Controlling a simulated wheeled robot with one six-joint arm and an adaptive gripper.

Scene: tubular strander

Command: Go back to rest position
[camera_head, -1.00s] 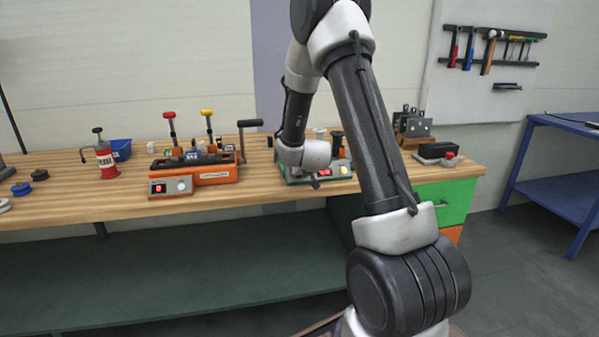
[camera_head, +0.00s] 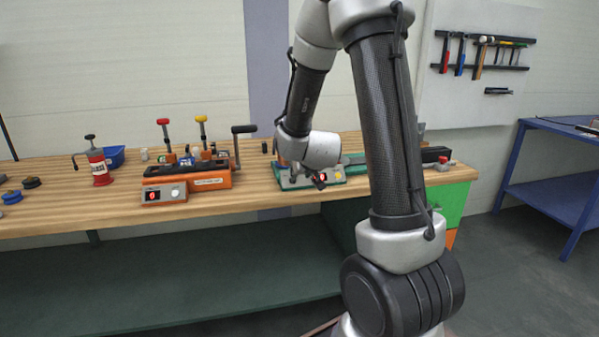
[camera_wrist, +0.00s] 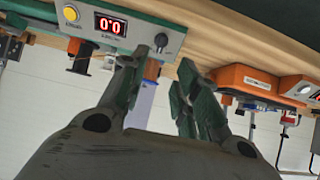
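My gripper (camera_wrist: 170,68) shows in the wrist view with its two fingers apart and nothing between them. In the head view my arm reaches over the workbench, and my wrist is in front of the green device; the fingers are mostly hidden there. The green device (camera_head: 291,183) has a red display and a yellow button. It also shows upside down at the top of the wrist view (camera_wrist: 85,14), beyond the left fingertip. I cannot tell from the frames whether a fingertip touches it.
An orange device (camera_head: 211,181) with levers stands left of the green one; it also shows in the wrist view (camera_wrist: 236,78). A blue table (camera_head: 553,189) stands right. The wooden benchtop (camera_head: 60,205) has bare areas.

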